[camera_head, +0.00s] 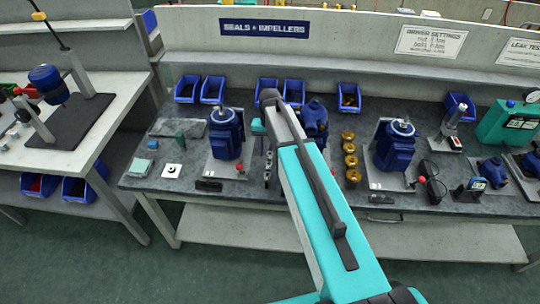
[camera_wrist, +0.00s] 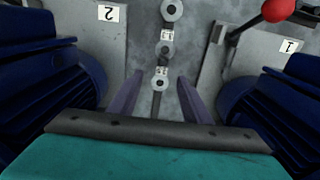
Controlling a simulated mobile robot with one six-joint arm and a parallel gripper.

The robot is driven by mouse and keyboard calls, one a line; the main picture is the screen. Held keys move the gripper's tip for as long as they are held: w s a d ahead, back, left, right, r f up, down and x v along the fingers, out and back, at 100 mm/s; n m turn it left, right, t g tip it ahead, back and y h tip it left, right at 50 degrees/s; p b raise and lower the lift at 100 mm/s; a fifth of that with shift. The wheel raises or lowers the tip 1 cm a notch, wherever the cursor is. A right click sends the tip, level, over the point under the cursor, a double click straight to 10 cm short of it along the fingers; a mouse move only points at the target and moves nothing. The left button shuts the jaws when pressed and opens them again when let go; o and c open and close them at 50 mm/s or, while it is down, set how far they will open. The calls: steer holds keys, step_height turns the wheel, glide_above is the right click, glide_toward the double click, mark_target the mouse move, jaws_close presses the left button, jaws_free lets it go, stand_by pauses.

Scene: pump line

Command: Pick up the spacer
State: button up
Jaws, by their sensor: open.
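Several grey metal rings, which look like spacers, stand in a row on a dark strip on the bench; their row shows left of my arm in the head view (camera_head: 268,165). In the wrist view there are a far ring (camera_wrist: 172,10), a middle ring (camera_wrist: 164,50) and a near ring (camera_wrist: 159,84). Small white labels lie between them, too small to read. My gripper (camera_wrist: 160,78) is open above the row, with the near ring between its two fingers in the picture. I cannot tell its height above the ring. In the head view my arm hides most of the gripper.
Blue motors stand on both sides, on plates marked 2 (camera_wrist: 110,14) and 1 (camera_wrist: 289,46). A red-knobbed lever (camera_wrist: 277,10) is at upper right. Brass parts (camera_head: 350,162) stand right of my arm; blue bins (camera_head: 212,90) line the bench's back.

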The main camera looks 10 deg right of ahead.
mark_target(270, 155)
steer(key=c, duration=1.1)
steer(key=shift+r+b, duration=0.7)
steer(key=shift+r, duration=1.05)
steer(key=shift+s+r, duration=0.2)
steer(key=shift+r, duration=0.05)
steer(key=s+d+r+b, duration=0.1)
steer(key=s+d+b, duration=0.1)
steer(key=s+b, duration=0.7)
steer(key=s, duration=0.6)
steer(key=shift+s+d+r+b, duration=0.15)
steer(key=shift+b, duration=0.15)
steer(key=shift+r, duration=0.1)
